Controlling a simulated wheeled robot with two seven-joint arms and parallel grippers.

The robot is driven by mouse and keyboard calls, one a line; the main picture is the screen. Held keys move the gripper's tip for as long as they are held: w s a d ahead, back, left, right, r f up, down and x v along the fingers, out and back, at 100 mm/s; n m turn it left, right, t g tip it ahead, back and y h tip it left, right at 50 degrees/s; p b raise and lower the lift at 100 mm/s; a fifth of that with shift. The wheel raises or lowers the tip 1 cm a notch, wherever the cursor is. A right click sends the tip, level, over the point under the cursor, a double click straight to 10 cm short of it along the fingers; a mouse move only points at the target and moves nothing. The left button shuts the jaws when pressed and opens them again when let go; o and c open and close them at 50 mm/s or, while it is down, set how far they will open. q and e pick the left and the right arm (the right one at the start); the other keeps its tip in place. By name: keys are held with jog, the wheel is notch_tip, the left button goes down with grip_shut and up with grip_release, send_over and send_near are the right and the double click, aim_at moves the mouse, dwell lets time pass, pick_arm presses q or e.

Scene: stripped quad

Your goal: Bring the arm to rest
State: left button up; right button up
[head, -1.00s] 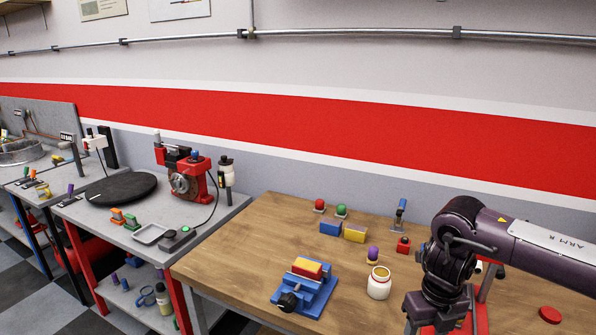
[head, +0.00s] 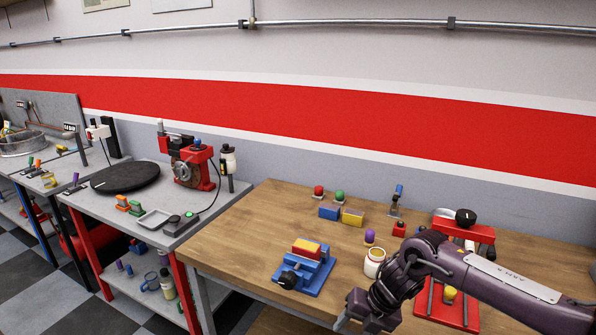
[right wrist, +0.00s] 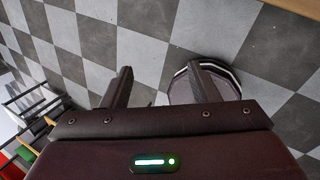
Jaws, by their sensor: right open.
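My right arm (head: 480,275) comes in from the right in the head view, over the front right of the wooden bench. Its wrist hangs low at the bench's front edge, and the gripper's tips lie mostly below the picture. In the right wrist view my right gripper (right wrist: 160,86) has its two fingers spread wide with nothing between them, over the checkered floor. My left gripper is not in view.
The wooden bench (head: 235,235) holds a blue vise (head: 305,270) with red and yellow blocks, a white jar (head: 375,262), and a red press frame (head: 440,305) close behind my arm. A grey bench (head: 150,200) stands left. Checkered floor lies below the gripper.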

jog(key=a+f+m+t+y, duration=0.2)
jog(key=a+f+m, duration=0.3)
jog(key=f, duration=0.4)
jog(key=a+f+m+t+y, duration=0.1)
jog(key=a+f+m+y, duration=0.15)
jog(key=f+m, duration=0.55)
jog(key=s+d+f+m+t+h, duration=0.1)
jog(key=s+d+f+m, duration=0.15)
jog(key=f, duration=0.35)
jog(key=s+d+f+m+t+h, duration=0.1)
jog(key=s+f+m+h, duration=0.15)
jog(key=f, duration=0.35)
jog(key=s+d+f+m+g+h, duration=0.1)
jog(key=s+d+f+m, duration=0.3)
jog(key=s+f, duration=0.4)
jog(key=s+d+f+m+g+h, duration=0.1)
jog(key=s+d+f+m+h, duration=0.1)
jog(key=s+d+f+m, duration=0.45)
jog(key=s+d+f+m+g+h, duration=0.1)
jog(key=s+d+f, duration=0.1)
jog(key=s, duration=1.1)
jog(key=s+d+f+m+g+h, duration=0.1)
jog(key=s+f, duration=0.3)
jog(key=s, duration=0.9)
jog(key=shift+s+d+f+m+g+b, duration=0.15)
jog(key=shift+s+d+m+g+b, duration=0.2)
jog(key=shift+m+g, duration=0.3)
